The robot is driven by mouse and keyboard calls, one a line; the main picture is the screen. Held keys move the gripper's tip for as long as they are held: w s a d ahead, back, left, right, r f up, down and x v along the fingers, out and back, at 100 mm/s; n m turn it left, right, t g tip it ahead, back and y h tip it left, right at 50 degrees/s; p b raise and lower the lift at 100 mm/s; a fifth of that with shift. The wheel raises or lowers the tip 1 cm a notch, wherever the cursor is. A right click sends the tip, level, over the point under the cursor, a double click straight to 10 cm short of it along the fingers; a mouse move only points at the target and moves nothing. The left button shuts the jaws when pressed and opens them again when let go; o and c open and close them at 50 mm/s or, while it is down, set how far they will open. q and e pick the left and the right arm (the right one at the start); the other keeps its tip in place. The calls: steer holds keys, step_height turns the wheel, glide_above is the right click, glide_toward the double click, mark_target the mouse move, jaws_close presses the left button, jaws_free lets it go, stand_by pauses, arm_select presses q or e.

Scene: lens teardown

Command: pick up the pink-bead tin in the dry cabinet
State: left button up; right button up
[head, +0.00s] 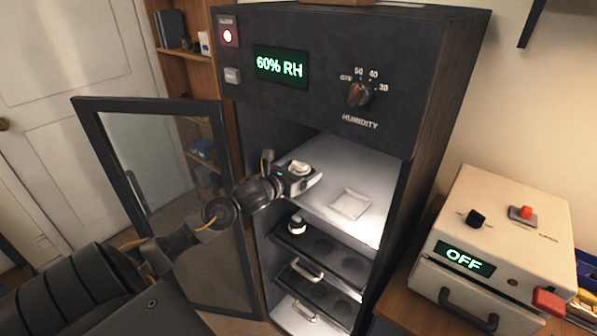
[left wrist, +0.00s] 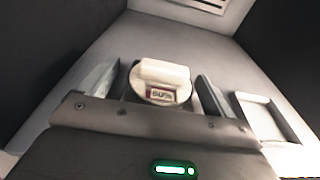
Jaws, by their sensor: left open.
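A small white round tin (head: 299,168) sits on the top shelf (head: 335,165) of the open dry cabinet (head: 345,60). In the left wrist view the tin (left wrist: 160,75) has a pale block-like top and a small label in pink or dark red that reads about 60%. Its beads cannot be made out. My left gripper (head: 303,180) is open, with one finger on each side of the tin; in the left wrist view the gripper (left wrist: 157,88) shows a gap beside the tin. The tin's lower front is hidden by the gripper body. My right gripper is not in view.
A shallow square tray (head: 350,204) lies right of the tin on the same shelf. The glass door (head: 165,190) stands open at left. A beige oven-like box (head: 500,235) is at right.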

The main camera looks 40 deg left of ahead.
arm_select(q)
steer(key=shift+c, duration=0.4)
steer(key=c, duration=1)
steer(key=shift+r, duration=0.15)
